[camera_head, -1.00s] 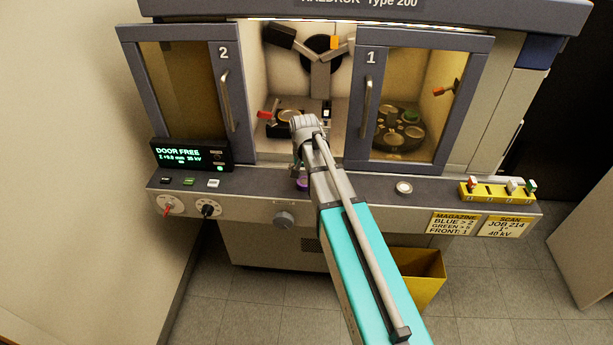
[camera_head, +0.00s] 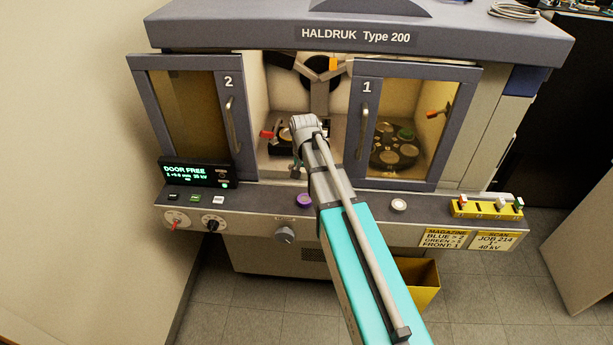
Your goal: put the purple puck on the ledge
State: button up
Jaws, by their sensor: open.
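The purple puck (camera_head: 304,200) appears to lie flat on the grey front ledge (camera_head: 350,204) of the machine, left of my arm. My gripper (camera_head: 296,171) is open, small and partly hidden by my wrist. It shows above and behind the puck in the picture, near the lower edge of the open doorway, and looks apart from the puck.
A white disc (camera_head: 399,204) lies on the ledge right of my arm. A yellow rack (camera_head: 487,208) with small samples stands at the right end. Door 2 (camera_head: 190,120) and door 1 (camera_head: 405,125) flank the open chamber. A display (camera_head: 197,173) stands at left.

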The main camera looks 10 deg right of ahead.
jog(key=shift+r+p, duration=0.85)
jog(key=shift+r, duration=0.35)
jog(key=s+n, duration=0.5)
jog(key=s, duration=1.1)
jog(key=shift+d, duration=0.3)
